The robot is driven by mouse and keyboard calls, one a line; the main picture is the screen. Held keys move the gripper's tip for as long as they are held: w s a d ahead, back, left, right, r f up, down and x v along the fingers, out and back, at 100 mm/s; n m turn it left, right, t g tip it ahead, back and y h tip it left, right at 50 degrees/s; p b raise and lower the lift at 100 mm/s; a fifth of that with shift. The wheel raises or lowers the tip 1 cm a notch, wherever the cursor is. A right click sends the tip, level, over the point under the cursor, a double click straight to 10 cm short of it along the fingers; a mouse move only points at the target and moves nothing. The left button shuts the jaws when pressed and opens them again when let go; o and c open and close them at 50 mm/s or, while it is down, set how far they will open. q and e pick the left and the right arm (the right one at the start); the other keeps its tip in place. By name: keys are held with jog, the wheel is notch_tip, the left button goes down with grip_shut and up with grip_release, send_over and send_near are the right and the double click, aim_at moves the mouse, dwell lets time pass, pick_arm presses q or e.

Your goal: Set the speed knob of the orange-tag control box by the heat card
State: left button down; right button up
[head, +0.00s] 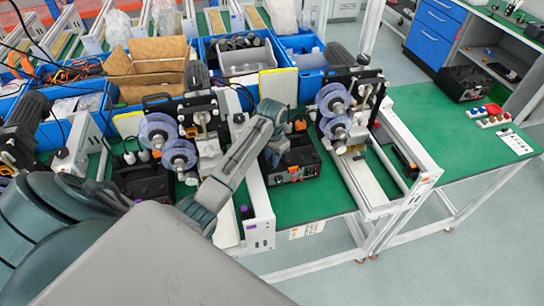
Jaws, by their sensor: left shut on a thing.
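The orange-tag control box (293,170) is a black box on the green bench, just right of the white rail in the middle. An orange patch shows on it, and small knobs or lights line its front. My left arm reaches over from the left, and its gripper (272,156) points down at the box's left side. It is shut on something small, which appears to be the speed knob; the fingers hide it. My right gripper is out of view.
Coder machines with clear purple reels (336,112) stand on white frames on both sides of the box. Another black box (143,181) sits at left and one (470,83) at far right. Blue bins (305,62) line the back. Green bench (450,130) at right is mostly clear.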

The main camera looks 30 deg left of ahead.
pick_arm(q)
jog(key=m, duration=0.3)
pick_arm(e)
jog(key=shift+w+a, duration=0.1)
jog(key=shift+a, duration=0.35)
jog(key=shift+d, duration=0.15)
pick_arm(q)
jog(key=c, duration=1.2)
grip_release()
jog(key=shift+c, duration=0.2)
jog(key=shift+o, duration=0.2)
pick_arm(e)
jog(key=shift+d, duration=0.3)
